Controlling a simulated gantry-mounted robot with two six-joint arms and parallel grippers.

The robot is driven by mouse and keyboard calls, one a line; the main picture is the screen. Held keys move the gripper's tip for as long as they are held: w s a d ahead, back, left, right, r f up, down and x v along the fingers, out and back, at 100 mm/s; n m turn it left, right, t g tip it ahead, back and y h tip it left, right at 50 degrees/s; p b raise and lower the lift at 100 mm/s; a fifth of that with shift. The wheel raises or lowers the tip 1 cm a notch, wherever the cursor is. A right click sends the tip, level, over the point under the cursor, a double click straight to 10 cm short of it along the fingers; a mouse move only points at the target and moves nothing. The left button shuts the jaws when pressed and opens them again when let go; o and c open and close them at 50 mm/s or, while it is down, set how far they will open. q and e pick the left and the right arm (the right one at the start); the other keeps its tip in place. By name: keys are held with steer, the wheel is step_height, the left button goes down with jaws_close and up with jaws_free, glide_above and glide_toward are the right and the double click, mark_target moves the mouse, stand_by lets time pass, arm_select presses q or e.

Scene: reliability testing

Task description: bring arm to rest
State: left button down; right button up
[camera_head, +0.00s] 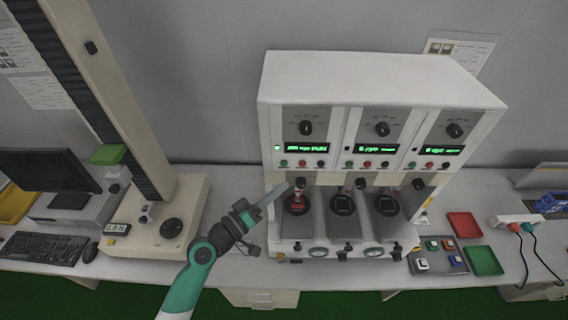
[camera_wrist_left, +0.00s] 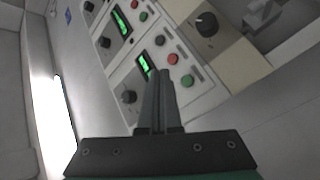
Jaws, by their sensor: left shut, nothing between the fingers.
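My left gripper (camera_head: 275,195) is in the head view, at the end of my green and black arm that comes up from the bottom. It is in the air in front of the left station of the white test machine (camera_head: 380,75). Its fingers are shut and empty, and they point up and to the right. In the left wrist view the shut fingers (camera_wrist_left: 157,88) stand together in front of the machine's panel (camera_wrist_left: 190,75) of knobs, buttons and green displays. My right gripper is not in the head view.
A tall tester (camera_head: 160,215) with a column stands left of the arm, beside a keyboard (camera_head: 42,248) and monitor. Right of the machine are a grey block tray (camera_head: 438,268), a red tray (camera_head: 464,225), a green tray (camera_head: 484,261) and a power strip (camera_head: 515,221) with cables.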

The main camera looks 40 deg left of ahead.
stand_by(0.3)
arm_select(q)
steer(key=w+d+r+m+t+h+p, duration=0.1)
steer(key=d+r+m+h+p, duration=0.2)
steer(key=r, duration=0.8)
steer(key=w+d+r+m+t+h+p, duration=0.1)
steer(key=d+r+m+t+h, duration=0.15)
steer(key=d+r, duration=0.6)
steer(key=w+d+r+m+h+p, duration=0.1)
steer(key=d+r+m+h, duration=0.15)
steer(key=r, duration=1.05)
steer(key=s+d+r+m+t+p, duration=0.1)
steer(key=s+r+m+t, duration=0.2)
steer(key=r, duration=0.6)
steer(key=s+d+r+m+p, duration=0.1)
steer(key=s+d+r+m, duration=0.15)
steer(key=s+r, duration=0.5)
steer(key=a+r+n+t+y, duration=0.2)
steer(key=a+r+n+y, duration=0.1)
steer(key=a+y, duration=0.2)
steer(key=shift+s+r+y, duration=0.3)
steer(key=shift+y, duration=0.5)
